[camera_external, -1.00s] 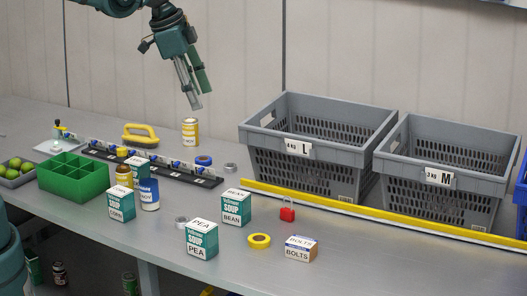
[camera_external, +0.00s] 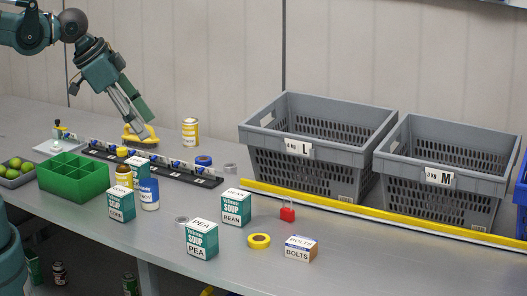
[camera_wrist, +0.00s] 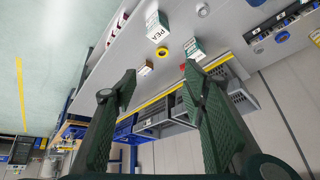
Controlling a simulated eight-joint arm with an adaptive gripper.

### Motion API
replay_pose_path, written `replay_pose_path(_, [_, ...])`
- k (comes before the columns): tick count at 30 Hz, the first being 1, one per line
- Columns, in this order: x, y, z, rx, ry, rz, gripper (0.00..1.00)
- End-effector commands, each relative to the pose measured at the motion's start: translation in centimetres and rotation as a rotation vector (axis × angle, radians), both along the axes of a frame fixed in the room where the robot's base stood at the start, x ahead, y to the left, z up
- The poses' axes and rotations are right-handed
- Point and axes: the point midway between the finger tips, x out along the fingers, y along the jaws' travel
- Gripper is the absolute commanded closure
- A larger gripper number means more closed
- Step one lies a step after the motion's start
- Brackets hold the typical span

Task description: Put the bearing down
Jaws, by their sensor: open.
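My gripper (camera_external: 143,124) is open over the back left of the bench in the outside view. In the wrist view its two fingers (camera_wrist: 160,88) stand wide apart with nothing held between them. Two small grey metal ring-like pieces lie on the bench. One grey ring (camera_external: 181,221) is beside the pea soup box (camera_external: 202,241), and the other grey ring (camera_external: 230,167) is right of the blue tape roll (camera_external: 203,160). Either may be the bearing; they are too small to tell. My gripper is apart from both.
Grey totes L (camera_external: 352,131) and M (camera_external: 479,160) stand right, behind a yellow strip (camera_external: 347,214). A green divided bin (camera_external: 88,192), a black rail (camera_external: 112,164), soup boxes and cans crowd the left and middle. A yellow handled tool (camera_external: 152,141) is under my gripper. The front right is clear.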

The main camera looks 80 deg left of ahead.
Motion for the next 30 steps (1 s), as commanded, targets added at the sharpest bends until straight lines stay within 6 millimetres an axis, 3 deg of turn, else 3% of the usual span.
replay_pose_path(6, [-3.4,-2.0,-1.7,-0.045,-0.040,0.033,0.58])
replay_pose_path(12, [-5.2,-3.0,-2.8,-0.076,-0.067,0.056,0.58])
replay_pose_path(30, [-5.9,-3.4,-3.3,-0.089,-0.076,0.066,0.58])
